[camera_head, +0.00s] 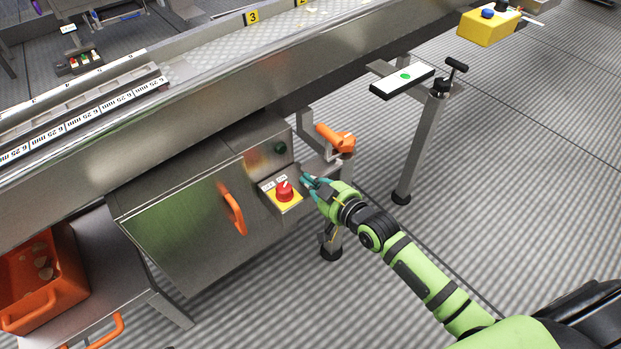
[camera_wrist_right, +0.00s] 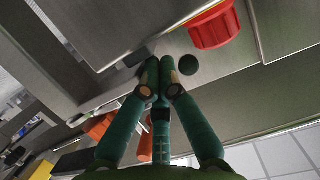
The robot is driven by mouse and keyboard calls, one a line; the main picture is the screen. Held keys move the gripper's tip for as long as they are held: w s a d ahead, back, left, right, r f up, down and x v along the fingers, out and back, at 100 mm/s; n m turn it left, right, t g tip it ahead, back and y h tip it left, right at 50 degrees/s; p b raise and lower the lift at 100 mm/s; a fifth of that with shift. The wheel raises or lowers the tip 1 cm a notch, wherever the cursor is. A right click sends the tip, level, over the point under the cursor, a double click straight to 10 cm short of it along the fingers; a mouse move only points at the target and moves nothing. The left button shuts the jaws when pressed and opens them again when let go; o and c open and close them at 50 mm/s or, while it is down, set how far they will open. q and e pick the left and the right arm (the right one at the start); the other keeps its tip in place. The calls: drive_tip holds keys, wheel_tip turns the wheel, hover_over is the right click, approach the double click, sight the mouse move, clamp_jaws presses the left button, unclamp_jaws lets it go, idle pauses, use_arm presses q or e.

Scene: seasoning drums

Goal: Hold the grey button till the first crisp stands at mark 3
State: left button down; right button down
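In the head view my right gripper (camera_head: 307,180) is at the right side of the small control box with the red knob (camera_head: 284,191). In the wrist view its fingertips (camera_wrist_right: 160,66) are together, with nothing seen between them. A dark round button (camera_wrist_right: 188,65) lies beside the tips there, apart from them in the picture; I cannot tell whether they touch the panel. A dark green round button (camera_head: 280,147) shows on the cabinet front. I cannot make out a clearly grey button. Mark 3 (camera_head: 252,18) is a yellow plate on the conveyor's far rail. No crisp can be made out clearly at it.
The steel cabinet (camera_head: 185,222) has an orange handle (camera_head: 233,208). An orange part (camera_head: 338,138) is just beyond my gripper. A post carries a white panel with a green dot (camera_head: 404,77). An orange crate (camera_head: 40,278) stands lower left. The floor to the right is open.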

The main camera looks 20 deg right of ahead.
drive_tip(key=shift+f, duration=0.6)
use_arm(q)
drive_tip(key=shift+w+r, duration=0.1)
drive_tip(key=shift+r, duration=0.4)
use_arm(e)
drive_tip(key=shift+s, duration=0.1)
